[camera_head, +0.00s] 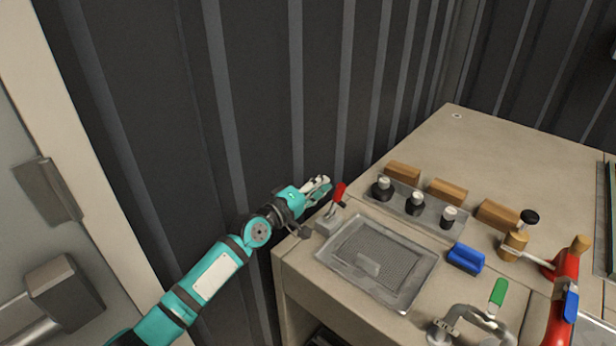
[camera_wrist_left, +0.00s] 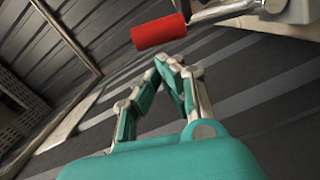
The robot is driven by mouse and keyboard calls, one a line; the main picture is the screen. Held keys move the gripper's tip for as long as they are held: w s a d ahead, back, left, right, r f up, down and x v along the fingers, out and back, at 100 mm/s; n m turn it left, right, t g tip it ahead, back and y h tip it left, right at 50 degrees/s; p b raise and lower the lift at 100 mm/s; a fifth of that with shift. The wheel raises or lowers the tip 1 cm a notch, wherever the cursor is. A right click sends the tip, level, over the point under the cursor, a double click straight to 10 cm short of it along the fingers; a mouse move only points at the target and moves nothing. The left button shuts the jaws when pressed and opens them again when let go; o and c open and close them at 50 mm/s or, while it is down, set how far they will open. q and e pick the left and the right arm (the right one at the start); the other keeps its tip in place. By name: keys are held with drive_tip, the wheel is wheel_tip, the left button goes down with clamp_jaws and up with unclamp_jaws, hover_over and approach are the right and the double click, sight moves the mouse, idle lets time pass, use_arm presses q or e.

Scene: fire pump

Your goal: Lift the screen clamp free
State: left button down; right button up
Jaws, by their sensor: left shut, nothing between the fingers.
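The screen clamp has a red handle (camera_head: 339,191) on a grey metal base (camera_head: 328,222) at the left corner of the bench top, beside the framed mesh screen (camera_head: 374,259). The handle stands up, slightly tilted. In the left wrist view the red handle (camera_wrist_left: 158,33) sits on a metal lever (camera_wrist_left: 225,9), just beyond the fingertips. My left gripper (camera_head: 322,185) is just left of the handle, shut and empty. In the left wrist view its fingertips (camera_wrist_left: 177,65) come together close to the handle; whether they touch it I cannot tell. My right gripper is not in view.
Several black knobs (camera_head: 415,203) and wooden blocks (camera_head: 447,192) stand behind the screen. A blue block (camera_head: 466,258), a green-handled part (camera_head: 498,292) and red piping (camera_head: 565,290) lie to the right. A dark corrugated wall (camera_head: 260,90) rises behind my left arm. The far bench top is mostly clear.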

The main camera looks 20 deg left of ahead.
use_arm(q)
drive_tip(key=shift+d+f, duration=0.15)
drive_tip(key=shift+d, duration=0.15)
drive_tip(key=shift+s+d+m+p, duration=0.1)
drive_tip(key=shift+d+m+p, duration=0.1)
drive_tip(key=shift+m+p, duration=0.2)
drive_tip(key=shift+s+d, duration=0.1)
drive_tip(key=shift+d, duration=0.1)
drive_tip(key=shift+s+d+f+m+y+p, duration=0.15)
drive_tip(key=shift+s+d+f+m+p, duration=0.4)
drive_tip(key=shift+d+f+m, duration=1.35)
drive_tip(key=shift+s+d+f+m+y+p, duration=0.2)
drive_tip(key=shift+s+d+f+m+p, duration=0.4)
drive_tip(key=shift+d+m, duration=1.55)
drive_tip(key=shift+s+d+f+m+y+p, duration=0.25)
drive_tip(key=shift+s+d+f+m, duration=0.75)
drive_tip(key=shift+m, duration=1.85)
drive_tip(key=shift+w+d+f, duration=0.1)
drive_tip(key=shift+w+f, duration=0.15)
drive_tip(key=shift+f, duration=0.15)
